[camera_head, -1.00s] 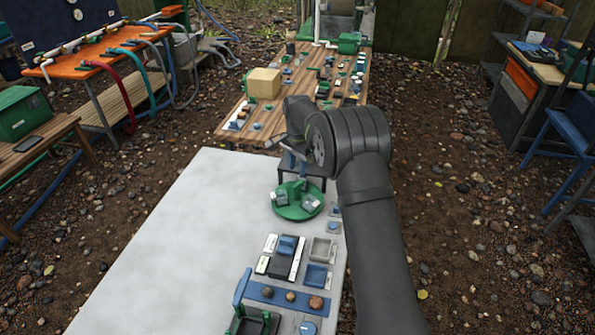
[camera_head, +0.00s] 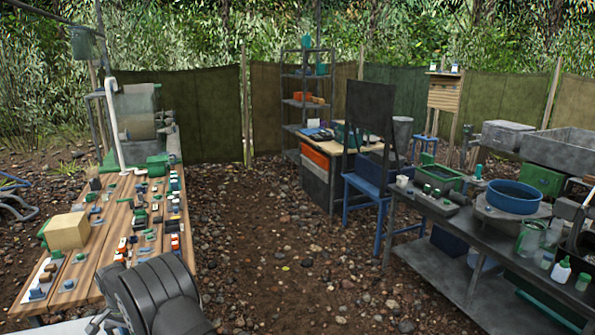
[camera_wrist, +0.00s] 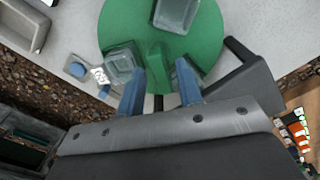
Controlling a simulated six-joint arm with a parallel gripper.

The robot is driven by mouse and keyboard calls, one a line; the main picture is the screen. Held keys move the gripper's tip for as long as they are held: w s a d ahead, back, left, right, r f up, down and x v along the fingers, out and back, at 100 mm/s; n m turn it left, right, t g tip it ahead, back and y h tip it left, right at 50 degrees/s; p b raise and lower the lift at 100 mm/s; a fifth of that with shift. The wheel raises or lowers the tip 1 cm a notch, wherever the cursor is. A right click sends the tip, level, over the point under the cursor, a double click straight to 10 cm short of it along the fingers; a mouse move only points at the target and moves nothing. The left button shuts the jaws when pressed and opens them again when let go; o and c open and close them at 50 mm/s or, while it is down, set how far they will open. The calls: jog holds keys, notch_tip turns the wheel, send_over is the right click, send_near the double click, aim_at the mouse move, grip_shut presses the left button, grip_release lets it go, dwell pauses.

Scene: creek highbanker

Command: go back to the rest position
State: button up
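My gripper (camera_wrist: 159,88) shows in the wrist view with its two blue fingers apart and nothing seen held between them. Beyond the fingertips is a round green tray (camera_wrist: 117,24) with a green upright piece (camera_wrist: 160,62) at its near side. Two clear, grey-looking containers (camera_wrist: 122,62) (camera_wrist: 176,12) stand on the tray. In the head view only my dark arm shows at the bottom left; my fingers are hidden or out of frame there.
A wooden table (camera_head: 115,215) with many small parts and a tan block (camera_head: 67,231) stands at left. A dark bench (camera_head: 440,207) with a blue basin (camera_head: 513,196) and bottles stands at right. Bare stony ground (camera_head: 290,270) lies between.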

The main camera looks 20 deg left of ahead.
jog(key=shift+r+m, duration=0.2)
jog(key=shift+m, duration=0.1)
jog(key=shift+r, duration=0.35)
